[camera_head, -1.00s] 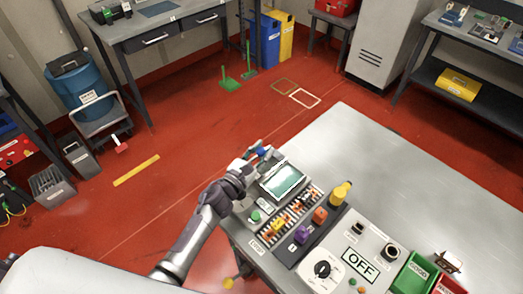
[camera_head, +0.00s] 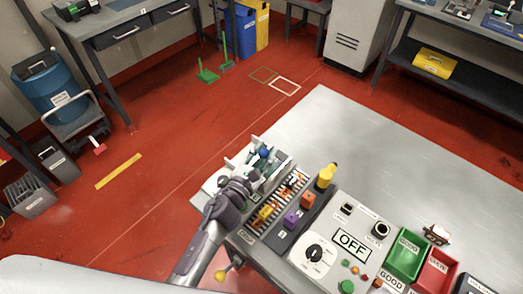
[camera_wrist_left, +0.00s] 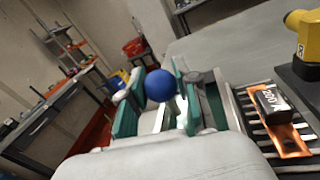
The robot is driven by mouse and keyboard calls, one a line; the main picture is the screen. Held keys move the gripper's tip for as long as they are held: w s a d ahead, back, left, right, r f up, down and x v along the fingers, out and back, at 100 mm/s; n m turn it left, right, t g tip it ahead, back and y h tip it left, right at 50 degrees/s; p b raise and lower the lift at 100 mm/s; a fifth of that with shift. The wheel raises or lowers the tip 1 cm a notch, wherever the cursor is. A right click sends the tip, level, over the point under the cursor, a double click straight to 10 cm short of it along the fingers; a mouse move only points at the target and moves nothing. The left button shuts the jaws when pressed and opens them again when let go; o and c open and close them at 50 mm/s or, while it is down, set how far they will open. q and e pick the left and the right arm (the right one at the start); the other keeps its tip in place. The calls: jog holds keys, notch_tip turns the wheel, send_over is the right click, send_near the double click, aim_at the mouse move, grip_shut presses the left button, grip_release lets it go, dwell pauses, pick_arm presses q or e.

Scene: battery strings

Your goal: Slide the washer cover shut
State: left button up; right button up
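The washer (camera_head: 216,184) is the pale box at the table's left corner. A round blue knob (camera_head: 264,153) shows over the washer; I take it to be the cover's. In the left wrist view the same blue knob (camera_wrist_left: 160,85) sits between my two teal-padded fingers, close to both. My left gripper (camera_head: 262,160) appears shut on it, though contact is partly hidden. The gripper and hand hide most of the cover and the washer's top, so I cannot tell how far the cover reaches. My right gripper is not in view.
Right of the washer is a slotted rack (camera_head: 265,215) with coloured blocks, then a yellow piece (camera_head: 326,176), the OFF panel (camera_head: 352,243), a green bin (camera_head: 408,255) and a red bin (camera_head: 437,272). The table's far part (camera_head: 400,150) is clear.

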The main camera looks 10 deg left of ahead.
pick_arm(q)
jog(key=o, duration=0.5)
jog(key=shift+s+d+f, duration=0.1)
jog(key=shift+s+d, duration=0.05)
jog(key=shift+d, duration=0.15)
jog(key=shift+c, duration=0.2)
jog(key=shift+s+a, duration=0.1)
jog(key=shift+a, duration=0.05)
jog(key=v, duration=1.1)
jog(key=shift+s, duration=0.4)
